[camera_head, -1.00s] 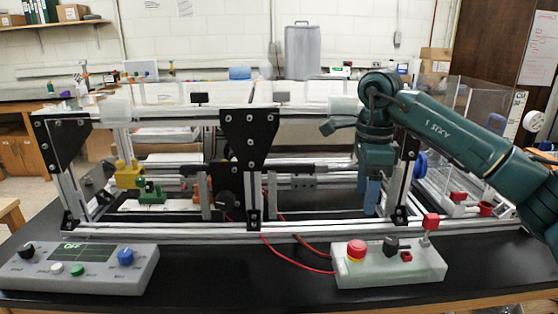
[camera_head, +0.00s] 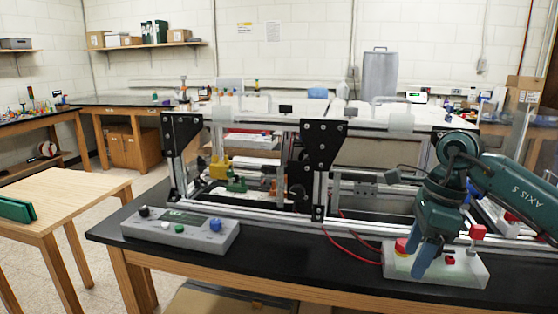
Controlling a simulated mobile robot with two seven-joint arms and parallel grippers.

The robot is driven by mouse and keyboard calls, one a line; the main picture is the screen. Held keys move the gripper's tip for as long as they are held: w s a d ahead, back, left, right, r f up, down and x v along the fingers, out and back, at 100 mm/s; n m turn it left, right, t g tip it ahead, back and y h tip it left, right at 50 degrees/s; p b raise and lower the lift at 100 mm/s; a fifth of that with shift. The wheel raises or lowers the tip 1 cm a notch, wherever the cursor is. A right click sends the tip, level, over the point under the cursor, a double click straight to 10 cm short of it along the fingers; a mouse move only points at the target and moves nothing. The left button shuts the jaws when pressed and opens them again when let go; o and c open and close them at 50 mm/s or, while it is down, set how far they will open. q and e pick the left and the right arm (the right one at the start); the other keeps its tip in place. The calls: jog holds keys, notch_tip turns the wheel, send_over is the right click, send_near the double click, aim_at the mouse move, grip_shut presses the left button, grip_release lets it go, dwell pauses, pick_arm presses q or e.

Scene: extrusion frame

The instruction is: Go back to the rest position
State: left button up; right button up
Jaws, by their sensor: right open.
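My right gripper (camera_head: 421,252), dark green with blue fingers, hangs pointing down at the right of the view. Its fingers are open and nothing shows between them. They overlap the white control box (camera_head: 470,272) with the red buttons in the picture; I cannot tell whether they touch it. The aluminium extrusion frame (camera_head: 318,150) with black plates stands behind the gripper. My left gripper is not in view.
The black bench (camera_head: 290,257) carries the frame and a grey control panel (camera_head: 180,233) with knobs. A wooden table (camera_head: 70,197) holds a dark green object (camera_head: 15,209) at the left edge. Floor shows between the table and the bench.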

jog(key=s+a+f+m+t+y+p, duration=0.15)
jog(key=s+a+m+y, duration=0.25)
jog(key=a+m+y, duration=0.6)
jog(key=s+a+f+m+t+y, duration=0.1)
jog(key=s+a+m+t+y, duration=0.15)
jog(key=a+y, duration=0.95)
jog(key=d+f+m+t+h+p, duration=0.1)
jog(key=d+f+m+t+h, duration=0.2)
jog(key=f+m+t+h, duration=0.65)
jog(key=d+f+m+t+h, duration=0.2)
jog(key=m+t+h, duration=0.25)
jog(key=m, duration=1.05)
jog(key=s+d+f+m+g+h, duration=0.3)
jog(key=s+f+m, duration=0.2)
jog(key=s+f, duration=0.1)
jog(key=s+d+f+m+g+h, duration=0.3)
jog(key=s+f+m+g+h, duration=0.1)
jog(key=s+f, duration=0.3)
jog(key=shift+d+f+m+p, duration=0.4)
jog(key=shift+f+m+p, duration=0.05)
jog(key=shift+f+m, duration=0.4)
